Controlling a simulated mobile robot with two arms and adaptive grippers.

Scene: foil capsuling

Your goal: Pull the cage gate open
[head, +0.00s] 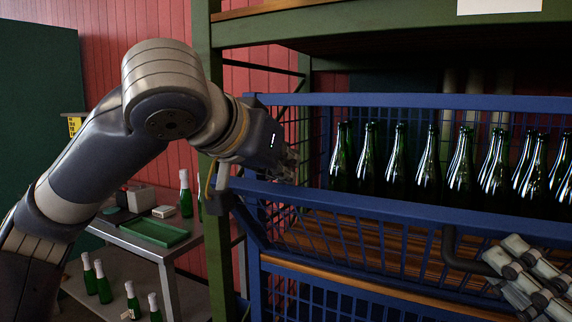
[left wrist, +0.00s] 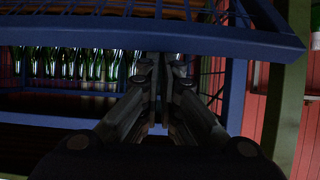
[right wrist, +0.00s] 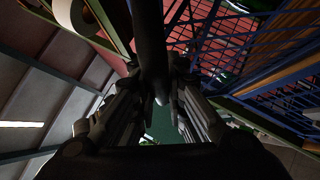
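The blue cage with its mesh gate (head: 350,197) fills the right of the head view. A dark bent handle (head: 450,248) stands out from the gate's front. My right gripper (head: 522,270) is at the handle's end. In the right wrist view the dark bar (right wrist: 148,45) runs between its fingers, which look closed in on it; the contact itself is hard to see. My left gripper (head: 290,165) is at the cage's left end, just above the blue rail. In the left wrist view its fingers (left wrist: 162,68) are close together with nothing clear between them.
Several green bottles (head: 428,165) stand in the cage behind the gate. A green shelf post (head: 207,120) rises beside my left forearm. A metal table (head: 150,243) with a green tray (head: 155,232) and more bottles is at the left.

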